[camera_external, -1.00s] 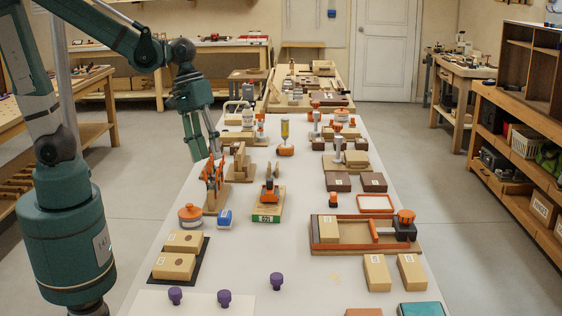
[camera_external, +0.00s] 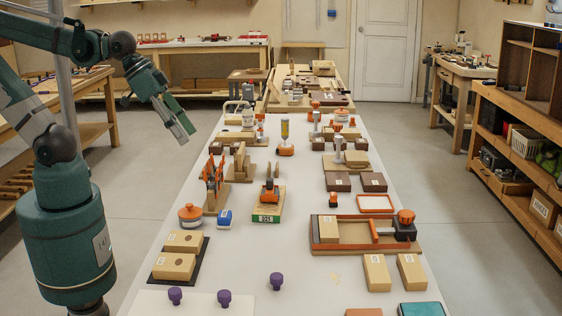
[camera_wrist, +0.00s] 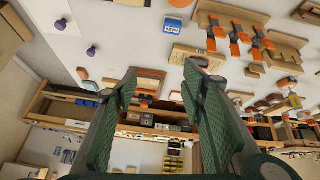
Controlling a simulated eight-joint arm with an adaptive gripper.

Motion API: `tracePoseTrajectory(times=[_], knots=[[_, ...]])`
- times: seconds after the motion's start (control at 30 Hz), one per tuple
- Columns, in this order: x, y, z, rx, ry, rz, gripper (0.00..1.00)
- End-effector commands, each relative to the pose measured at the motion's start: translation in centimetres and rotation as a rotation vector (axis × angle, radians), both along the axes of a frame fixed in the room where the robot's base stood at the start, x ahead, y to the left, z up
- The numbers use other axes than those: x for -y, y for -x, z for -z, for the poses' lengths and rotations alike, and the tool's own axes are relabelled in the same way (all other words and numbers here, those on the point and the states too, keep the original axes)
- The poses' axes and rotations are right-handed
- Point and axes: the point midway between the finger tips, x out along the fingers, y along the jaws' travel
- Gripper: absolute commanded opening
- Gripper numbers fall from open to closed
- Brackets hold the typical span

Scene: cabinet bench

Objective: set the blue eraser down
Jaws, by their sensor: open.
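The blue eraser (camera_external: 224,219), a small blue block with a white face, rests on the white bench top beside an orange-topped round container (camera_external: 190,214). It also shows in the wrist view (camera_wrist: 172,26), near the top edge. My gripper (camera_external: 184,134) is at the upper left, raised, out past the bench's left edge and well apart from the eraser. In the wrist view its two fingers (camera_wrist: 160,78) are spread with nothing between them.
Wooden blocks (camera_external: 174,266) on a dark mat and purple knobs (camera_external: 224,298) are closer to the camera. Some bare bench top lies right of the eraser's front side.

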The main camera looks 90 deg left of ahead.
Motion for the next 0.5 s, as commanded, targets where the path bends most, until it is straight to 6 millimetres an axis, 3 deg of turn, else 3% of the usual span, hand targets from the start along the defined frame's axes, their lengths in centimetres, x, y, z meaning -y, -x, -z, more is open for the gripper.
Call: tracePoseTrajectory(times=[0.5], knots=[[0.43,1.06,-0.84,0.061,-0.087,0.112,0.41]])
